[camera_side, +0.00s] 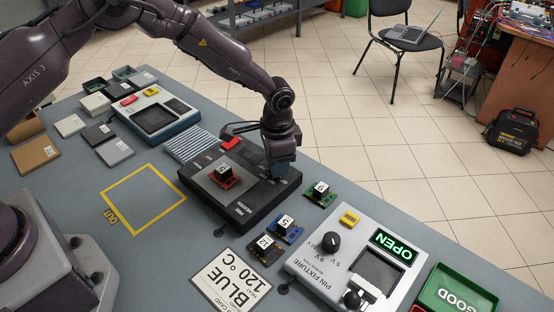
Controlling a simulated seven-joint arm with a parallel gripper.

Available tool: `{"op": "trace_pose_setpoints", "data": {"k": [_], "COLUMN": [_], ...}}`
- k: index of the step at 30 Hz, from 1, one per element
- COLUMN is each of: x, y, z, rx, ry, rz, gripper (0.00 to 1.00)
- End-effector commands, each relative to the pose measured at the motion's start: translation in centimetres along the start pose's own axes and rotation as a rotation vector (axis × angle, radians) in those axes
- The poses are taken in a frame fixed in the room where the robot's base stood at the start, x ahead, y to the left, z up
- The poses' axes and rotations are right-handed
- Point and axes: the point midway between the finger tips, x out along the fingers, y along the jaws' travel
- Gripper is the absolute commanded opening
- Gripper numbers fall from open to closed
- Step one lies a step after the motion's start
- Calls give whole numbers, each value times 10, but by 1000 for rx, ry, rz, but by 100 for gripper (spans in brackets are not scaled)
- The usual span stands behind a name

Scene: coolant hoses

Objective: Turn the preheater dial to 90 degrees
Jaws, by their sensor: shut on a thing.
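The preheater (228,207) is a black box on the grey bench, with a red board (225,177) on its plate and a red part (230,142) at its back edge. My gripper (283,170) points down over the preheater's right end, low against its top. It is shut at the spot where the dial seems to be. The dial, its pointer and its scale are hidden behind the gripper, so I cannot read the setting. A white card (232,280) in front reads BLUE, 120 °C.
Several numbered boards, one green (317,196) and one blue (287,234) among them, lie right of the preheater. The pin fixture (310,267) shows OPEN, beside a green GOOD tray (432,296). A yellow OUT square (118,218) is empty at left.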

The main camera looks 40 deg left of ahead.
Motion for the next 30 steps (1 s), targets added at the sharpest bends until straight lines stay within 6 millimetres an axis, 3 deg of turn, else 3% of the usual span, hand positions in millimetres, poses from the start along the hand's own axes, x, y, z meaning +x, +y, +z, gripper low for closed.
{"op": "trace_pose_setpoints", "data": {"k": [11,12,15,24,30], "x": [-2,-2,-1,-3,-32], "y": [0,0,0,0,0], "z": [0,0,0,0,-1], "rx": [3,3,2,2,1], "ry": [0,-1,0,1,4], "rz": [0,0,0,0,-2], "gripper": [11,44,60,60,60]}}
